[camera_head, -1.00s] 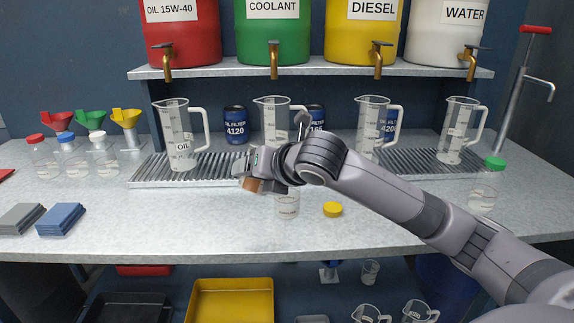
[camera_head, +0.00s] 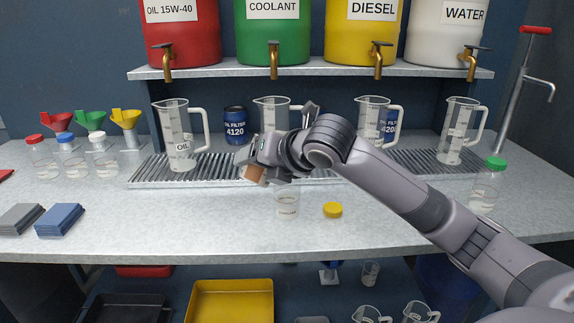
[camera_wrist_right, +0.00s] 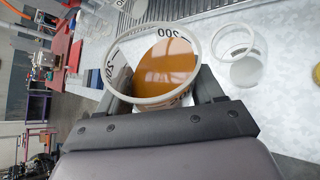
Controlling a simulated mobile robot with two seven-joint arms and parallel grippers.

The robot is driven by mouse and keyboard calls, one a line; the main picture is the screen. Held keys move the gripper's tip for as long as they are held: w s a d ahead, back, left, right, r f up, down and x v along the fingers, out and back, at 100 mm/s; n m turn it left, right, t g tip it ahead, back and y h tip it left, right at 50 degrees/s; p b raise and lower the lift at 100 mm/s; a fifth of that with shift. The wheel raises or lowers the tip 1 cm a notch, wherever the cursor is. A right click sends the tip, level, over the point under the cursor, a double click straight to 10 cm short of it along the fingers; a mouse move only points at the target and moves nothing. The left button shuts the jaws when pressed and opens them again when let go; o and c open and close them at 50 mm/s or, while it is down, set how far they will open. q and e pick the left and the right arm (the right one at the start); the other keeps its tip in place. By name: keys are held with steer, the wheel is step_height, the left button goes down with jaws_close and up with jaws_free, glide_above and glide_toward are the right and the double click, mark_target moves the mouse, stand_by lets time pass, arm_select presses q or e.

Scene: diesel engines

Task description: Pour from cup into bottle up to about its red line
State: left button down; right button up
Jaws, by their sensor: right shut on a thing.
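My right gripper (camera_head: 258,165) is shut on a clear cup (camera_wrist_right: 112,75) with printed marks and a white rim. The cup holds amber-brown liquid (camera_wrist_right: 165,68), which lies at a slant inside it. In the head view the cup (camera_head: 252,174) is mostly hidden by the gripper and hangs above the counter, just left of the bottle. The open clear bottle (camera_head: 287,204) stands upright on the counter; its mouth also shows in the right wrist view (camera_wrist_right: 234,24), right of the cup and apart from it. No red line can be made out on it. My left gripper is not in view.
A yellow cap (camera_head: 332,210) lies right of the bottle. A metal drip grate (camera_head: 225,168) with several measuring jugs, such as the oil jug (camera_head: 180,145), runs behind. Blue pads (camera_head: 60,219) lie at the left. The counter front is mostly clear.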

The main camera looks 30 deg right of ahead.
steer(key=shift+d+r, duration=0.15)
steer(key=shift+r, duration=0.15)
steer(key=shift+w+d+r+m+y+b, duration=0.1)
steer(key=shift+r+m+y+b, duration=0.2)
steer(key=shift+m+y+b, duration=0.4)
stand_by(0.7)
steer(key=shift+r+b, duration=0.15)
steer(key=shift+b, duration=0.25)
steer(key=shift+r+m+g+y+b, duration=0.3)
steer(key=shift+r+y+b, duration=0.05)
steer(key=shift+y+b, duration=0.2)
stand_by(0.9)
steer(key=shift+f+m+y+b, duration=0.55)
steer(key=shift+f+b, duration=0.55)
steer(key=shift+b, duration=0.75)
stand_by(0.4)
steer(key=shift+r+m+y+b, duration=0.45)
steer(key=shift+y, duration=0.05)
stand_by(1.7)
